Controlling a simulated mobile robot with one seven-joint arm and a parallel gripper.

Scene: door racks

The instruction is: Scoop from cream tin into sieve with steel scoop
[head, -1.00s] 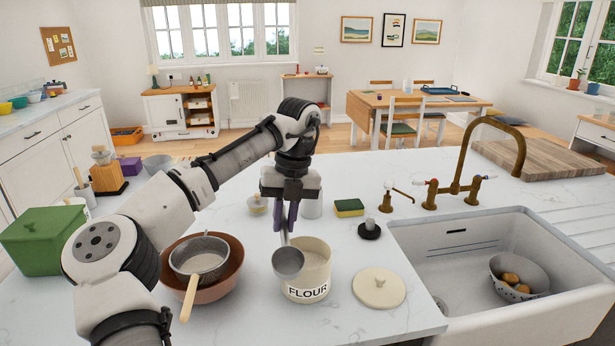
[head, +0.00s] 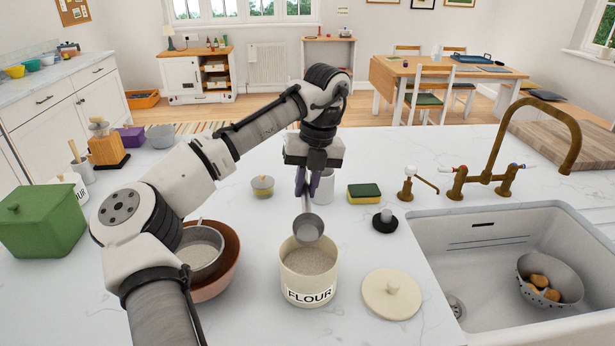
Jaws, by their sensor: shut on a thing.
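The cream tin (head: 309,278), marked FLOUR, stands open on the counter with pale flour (head: 308,261) inside. My gripper (head: 308,190) is above and behind the tin, shut on the handle of the steel scoop (head: 309,229). The scoop hangs down with its bowl over the back part of the tin's mouth. I cannot tell whether the bowl touches the rim or holds flour. The sieve (head: 204,268) sits in a brown bowl (head: 229,276) left of the tin, with pale powder inside. My arm hides the left side of both.
The cream lid (head: 391,294) lies right of the tin. A sponge (head: 364,194) and a black-based object (head: 382,222) are behind it. The sink (head: 485,275) with a colander (head: 550,283) is at right. A green bin (head: 42,222) stands at left. A small lidded pot (head: 263,186) stands behind.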

